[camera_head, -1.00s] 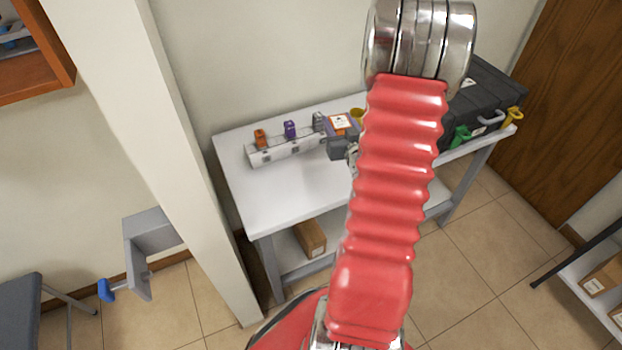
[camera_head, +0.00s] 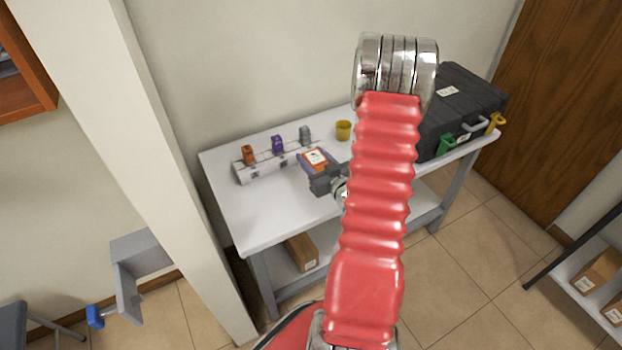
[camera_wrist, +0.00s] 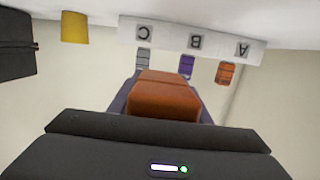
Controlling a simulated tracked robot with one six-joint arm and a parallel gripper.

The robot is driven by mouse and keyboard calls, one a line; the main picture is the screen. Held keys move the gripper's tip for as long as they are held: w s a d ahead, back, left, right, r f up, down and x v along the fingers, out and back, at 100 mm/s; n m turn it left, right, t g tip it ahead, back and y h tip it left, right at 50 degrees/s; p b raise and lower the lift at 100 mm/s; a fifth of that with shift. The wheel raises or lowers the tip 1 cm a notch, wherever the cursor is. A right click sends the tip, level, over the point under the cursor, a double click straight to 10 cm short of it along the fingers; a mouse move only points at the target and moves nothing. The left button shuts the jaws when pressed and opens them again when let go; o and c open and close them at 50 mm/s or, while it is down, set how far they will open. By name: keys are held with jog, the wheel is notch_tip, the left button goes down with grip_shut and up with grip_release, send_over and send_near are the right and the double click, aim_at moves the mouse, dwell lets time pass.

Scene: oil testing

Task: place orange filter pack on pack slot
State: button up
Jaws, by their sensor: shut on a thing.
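An orange pack with a purple edge and a white label (camera_head: 316,157) is held in my gripper (camera_head: 322,174) over the tabletop, just in front of the right end of a white rack (camera_head: 243,175). In the wrist view the held pack's orange face (camera_wrist: 165,97) shows beyond the dark gripper body. The rack carries small orange (camera_head: 249,154), purple (camera_head: 278,144) and grey (camera_head: 305,134) pieces. In the wrist view the rack (camera_wrist: 170,32) appears upside down with letters C, B and A. The fingertips are mostly hidden, and I cannot tell which part is the pack slot.
A yellow cup (camera_head: 343,131) stands right of the rack. A black case (camera_head: 462,105) with green and yellow latches fills the table's right end. The front left of the white table (camera_head: 250,218) is clear. A pale column (camera_head: 130,160) stands left of the table.

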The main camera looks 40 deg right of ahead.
aim_at(331, 205)
jog(key=shift+f, duration=1.9)
jog(key=shift+f, duration=0.1)
jog(key=shift+f, duration=2)
jog(key=o, duration=1.2)
jog(key=shift+f, duration=0.1)
jog(key=v, duration=1.1)
jog(key=shift+s+a, duration=0.15)
jog(key=shift+s, duration=0.1)
jog(key=shift+s+a, duration=0.1)
jog(key=shift+s, duration=0.1)
